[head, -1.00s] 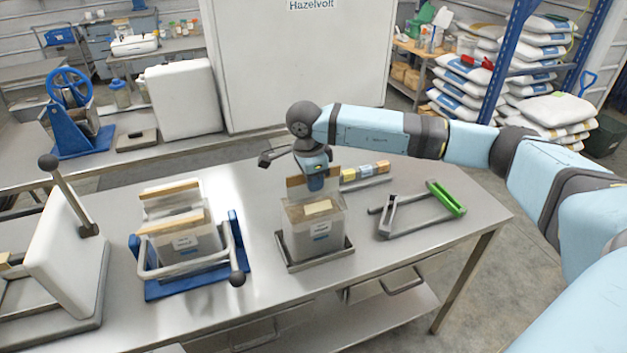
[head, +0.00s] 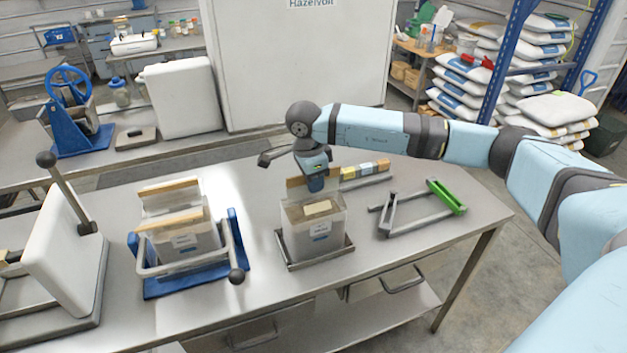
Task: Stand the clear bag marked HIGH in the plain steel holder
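A clear bag (head: 301,240) with a brown top bar (head: 297,187), a pale patch and a small label stands upright in a plain steel holder (head: 319,262) at the middle of the bench. The label is too small to read. My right gripper (head: 316,184) points down at the top bar and covers part of it. Its fingertips are too small and hidden to show whether they grip the bar. Two similar bags stand in a blue-based holder (head: 240,258) to the left, one behind the other (head: 160,193). My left gripper is out of view.
A steel frame with a green handle (head: 446,197) lies to the right. A strip of coloured blocks (head: 365,171) lies behind. A white slanted panel (head: 65,245) with a lever stands at the left. The bench (head: 440,236) is bare at front right.

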